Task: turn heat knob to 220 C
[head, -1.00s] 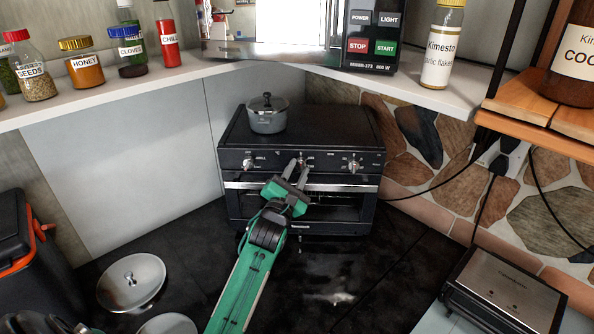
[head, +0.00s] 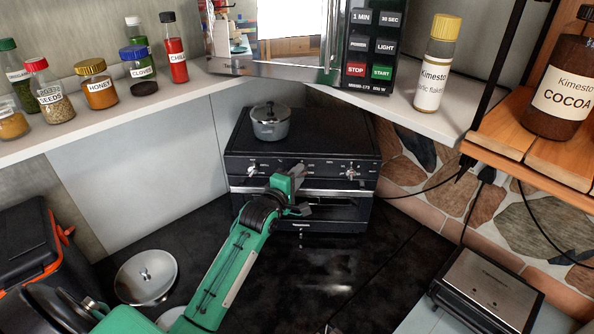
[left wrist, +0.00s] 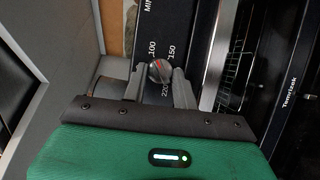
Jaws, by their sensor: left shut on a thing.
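The oven (head: 330,146) is black and stands in the corner, with several knobs along its front panel. The heat knob (left wrist: 159,71) is small and round with a red mark, beside the printed numbers 100, 150 and 220 in the left wrist view. Which number the mark points to is hard to tell. My left gripper (head: 298,170) is at the middle of the panel and hides that knob in the head view. In the left wrist view its two fingers (left wrist: 157,82) are shut on the knob's sides. My right gripper is not in view.
A grey lidded pot (head: 270,124) sits on the oven top. A shelf (head: 170,98) with spice jars and a microwave (head: 370,60) is above. A metal lid (head: 146,276) lies on the dark counter at left, and a flat appliance (head: 488,290) stands at right.

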